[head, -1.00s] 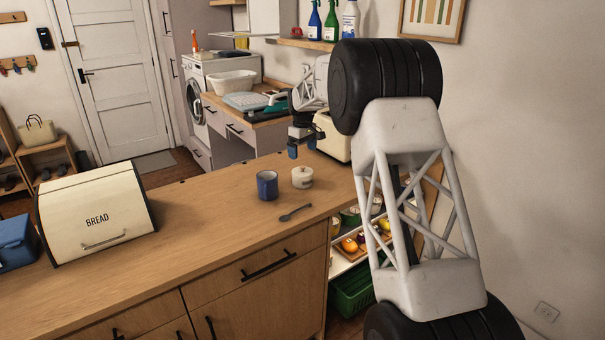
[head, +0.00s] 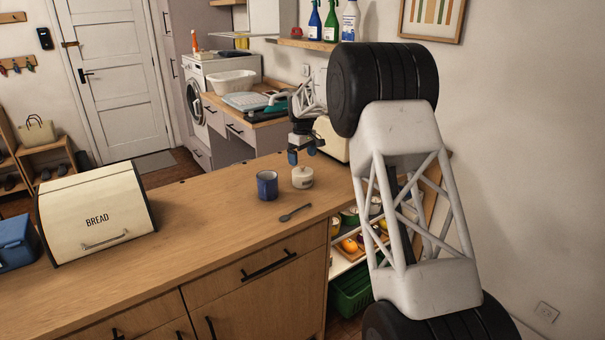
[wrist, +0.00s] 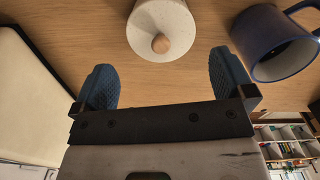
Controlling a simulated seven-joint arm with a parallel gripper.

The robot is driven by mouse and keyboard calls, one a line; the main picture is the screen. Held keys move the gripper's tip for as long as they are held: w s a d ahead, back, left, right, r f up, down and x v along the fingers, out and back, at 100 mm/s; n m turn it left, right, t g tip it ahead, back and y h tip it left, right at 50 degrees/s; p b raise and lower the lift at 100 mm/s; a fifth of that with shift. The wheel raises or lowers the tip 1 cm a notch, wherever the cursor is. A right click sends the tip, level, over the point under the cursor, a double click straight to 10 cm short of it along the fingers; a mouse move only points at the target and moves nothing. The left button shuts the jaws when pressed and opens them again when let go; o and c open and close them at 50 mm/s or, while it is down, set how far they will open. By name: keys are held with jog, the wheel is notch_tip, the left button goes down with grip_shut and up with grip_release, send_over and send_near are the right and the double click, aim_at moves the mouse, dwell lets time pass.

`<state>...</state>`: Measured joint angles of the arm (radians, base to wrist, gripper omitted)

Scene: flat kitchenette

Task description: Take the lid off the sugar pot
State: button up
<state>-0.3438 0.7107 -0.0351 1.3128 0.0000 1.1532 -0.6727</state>
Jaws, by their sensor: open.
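The sugar pot (head: 302,182) is small and off-white and stands on the wooden counter. In the wrist view its round lid (wrist: 160,22) shows from above, with a wooden knob (wrist: 161,43) in the middle. My gripper (head: 301,154) is just above the pot in the head view. In the wrist view my gripper (wrist: 165,85) has its two blue fingers spread wide, with nothing between them. The pot lies ahead of the fingertips there, and the lid is on it.
A blue mug (head: 267,185) stands close to the left of the pot. A dark spoon (head: 295,213) lies in front of them. A cream appliance (head: 333,140) stands behind the pot. A bread box (head: 97,214) is at the left, with bare counter between.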

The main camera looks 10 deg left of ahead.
aim_at(303, 166)
jog(key=shift+s+d+f, duration=0.1)
jog(key=shift+f, duration=2.55)
jog(key=c, duration=0.7)
